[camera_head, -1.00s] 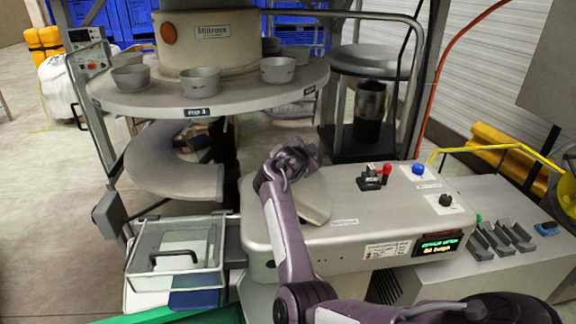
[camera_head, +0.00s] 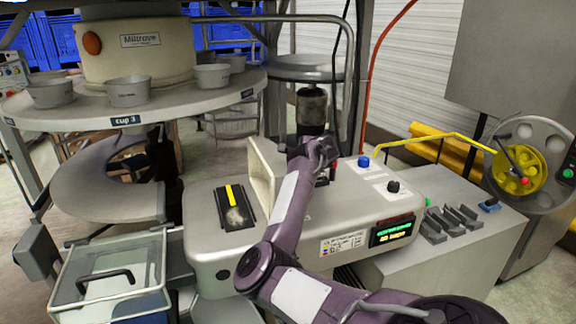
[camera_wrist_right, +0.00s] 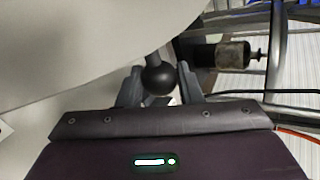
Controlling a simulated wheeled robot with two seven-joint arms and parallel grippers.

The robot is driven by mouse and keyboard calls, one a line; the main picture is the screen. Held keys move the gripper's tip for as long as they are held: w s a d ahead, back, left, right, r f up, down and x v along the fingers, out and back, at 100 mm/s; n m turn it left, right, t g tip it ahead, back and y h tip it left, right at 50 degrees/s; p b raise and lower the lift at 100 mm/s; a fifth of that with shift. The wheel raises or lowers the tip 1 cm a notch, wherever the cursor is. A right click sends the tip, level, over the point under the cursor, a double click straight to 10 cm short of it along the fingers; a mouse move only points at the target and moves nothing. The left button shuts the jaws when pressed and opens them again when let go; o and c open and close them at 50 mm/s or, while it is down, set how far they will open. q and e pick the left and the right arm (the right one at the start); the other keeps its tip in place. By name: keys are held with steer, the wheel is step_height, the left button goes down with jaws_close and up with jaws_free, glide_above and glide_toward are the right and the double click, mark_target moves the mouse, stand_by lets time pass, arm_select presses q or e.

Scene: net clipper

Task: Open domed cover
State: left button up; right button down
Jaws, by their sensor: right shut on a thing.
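The cover (camera_head: 262,172) is a pale cream lid on top of the metal machine housing (camera_head: 205,250). It stands raised and tilted up, with its hollow inner side facing left. The uncovered dark recess (camera_head: 235,212) with a yellow strip shows to its left. My right gripper (camera_head: 322,152) is at the cover's far right side, partly hidden by my own arm. In the right wrist view, my right gripper (camera_wrist_right: 162,85) is shut on a round black knob (camera_wrist_right: 158,78) on a short stem. The pale curved surface beside it fills the upper left. My left gripper is out of view.
A blue button (camera_head: 363,161) and a black dial (camera_head: 393,186) sit on the housing right of my arm. A round table with cups (camera_head: 128,91) stands at the left. A clear-lidded box (camera_head: 105,280) is at front left. A dark cylinder (camera_head: 311,108) stands behind.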

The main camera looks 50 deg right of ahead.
steer(key=shift+s+d+f+m+t+y+b, duration=0.3)
steer(key=shift+d+f+b, duration=0.15)
steer(key=shift+f+b, duration=0.25)
steer(key=shift+s+d+f+m+t+y+b, duration=0.15)
steer(key=shift+d+f+m+t+y+b, duration=0.15)
steer(key=shift+d+f+b, duration=0.25)
steer(key=shift+a+f, duration=0.1)
steer(key=c, duration=1.4)
jaws_free()
steer(key=o, duration=0.3)
steer(key=shift+w+f, duration=0.25)
steer(key=shift+w, duration=0.05)
steer(key=shift+o, duration=0.2)
steer(key=shift+s+r, duration=0.25)
steer(key=shift+s, duration=0.3)
steer(key=v, duration=0.6)
steer(key=shift+s+a+r+b, duration=0.2)
steer(key=shift+a+r+b, duration=0.05)
steer(key=shift+b, duration=0.1)
